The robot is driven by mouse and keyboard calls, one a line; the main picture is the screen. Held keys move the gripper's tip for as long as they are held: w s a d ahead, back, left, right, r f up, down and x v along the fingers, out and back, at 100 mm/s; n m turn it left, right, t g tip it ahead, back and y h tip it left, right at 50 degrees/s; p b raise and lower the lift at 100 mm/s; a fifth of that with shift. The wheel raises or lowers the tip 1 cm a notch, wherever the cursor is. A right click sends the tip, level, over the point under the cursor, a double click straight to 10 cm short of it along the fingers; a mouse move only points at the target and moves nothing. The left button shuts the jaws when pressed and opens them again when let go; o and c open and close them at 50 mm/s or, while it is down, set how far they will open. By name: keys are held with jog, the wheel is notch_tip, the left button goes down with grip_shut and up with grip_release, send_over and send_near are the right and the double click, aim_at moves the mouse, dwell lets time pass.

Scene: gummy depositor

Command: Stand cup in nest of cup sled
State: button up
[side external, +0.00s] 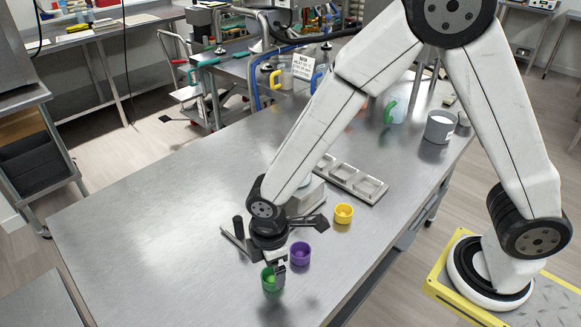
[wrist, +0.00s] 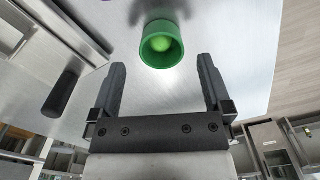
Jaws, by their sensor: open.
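A green cup (side external: 270,281) stands on the steel table near its front edge, with a lighter green round thing inside. In the wrist view the green cup (wrist: 160,58) lies just beyond the fingertips, roughly centred between them. My gripper (side external: 280,266) is low beside the cup; in the wrist view my gripper (wrist: 162,72) is open with nothing between its fingers. A purple cup (side external: 301,252) and a yellow cup (side external: 343,213) stand farther back to the right. I cannot tell for sure which thing is the cup sled; my arm hides part of the middle.
A grey tray with square pockets (side external: 362,186) lies behind the yellow cup. A metal block (side external: 306,200) sits partly behind my wrist. A dark handle (wrist: 60,94) is left of my fingers. A metal pot (side external: 439,128) stands back right. The table's left side is clear.

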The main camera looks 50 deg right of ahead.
aim_at(273, 282)
jog(key=shift+a+f, duration=0.1)
jog(key=shift+f, duration=1.75)
jog(key=c, duration=1.2)
jog(key=shift+r, duration=0.15)
notch_tip(273, 282, up, 10)
